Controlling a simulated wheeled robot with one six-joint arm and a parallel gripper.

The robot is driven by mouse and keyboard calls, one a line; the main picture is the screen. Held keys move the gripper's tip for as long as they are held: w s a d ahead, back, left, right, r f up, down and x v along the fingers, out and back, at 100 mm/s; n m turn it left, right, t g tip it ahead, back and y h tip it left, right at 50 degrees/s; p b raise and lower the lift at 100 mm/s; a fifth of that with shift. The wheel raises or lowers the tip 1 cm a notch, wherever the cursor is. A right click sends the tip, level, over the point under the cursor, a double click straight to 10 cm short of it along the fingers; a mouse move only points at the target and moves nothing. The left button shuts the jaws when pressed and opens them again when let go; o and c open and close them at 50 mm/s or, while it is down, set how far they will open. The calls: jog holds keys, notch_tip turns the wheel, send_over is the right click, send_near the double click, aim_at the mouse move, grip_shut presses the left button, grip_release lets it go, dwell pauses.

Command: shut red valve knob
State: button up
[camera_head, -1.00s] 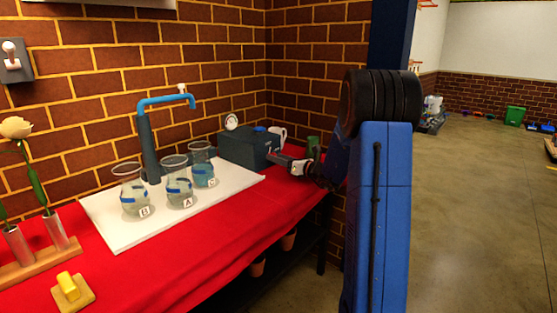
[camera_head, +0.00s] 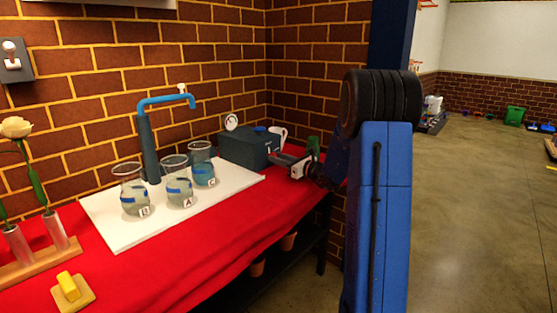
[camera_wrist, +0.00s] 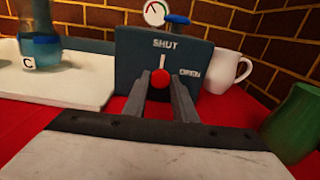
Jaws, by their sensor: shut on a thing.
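The red valve knob (camera_wrist: 160,84) is on the front of a dark blue-grey box, seen in the wrist view between my gripper's fingertips. A pale pointer line rises from the knob toward the word SHUT, with OPEN to its right. My gripper (camera_wrist: 160,98) is shut on the knob, one finger at each side. In the head view my gripper (camera_head: 277,156) reaches left to the front of the valve box (camera_head: 243,150), where the knob itself is hidden. A round gauge (camera_wrist: 156,13) and a blue knob (camera_wrist: 176,19) sit on top of the box.
A white mug (camera_wrist: 228,72) stands right of the box, and a green object (camera_wrist: 295,122) is nearer on the right. Beakers B (camera_head: 133,190), A (camera_head: 178,184) and C (camera_head: 203,172) stand on a white board (camera_head: 110,232) on the red-covered table (camera_head: 235,240).

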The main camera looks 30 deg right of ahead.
jog(key=o, duration=1)
jog(key=shift+o, duration=0.2)
jog(key=v, duration=1.7)
jog(key=shift+s, duration=0.2)
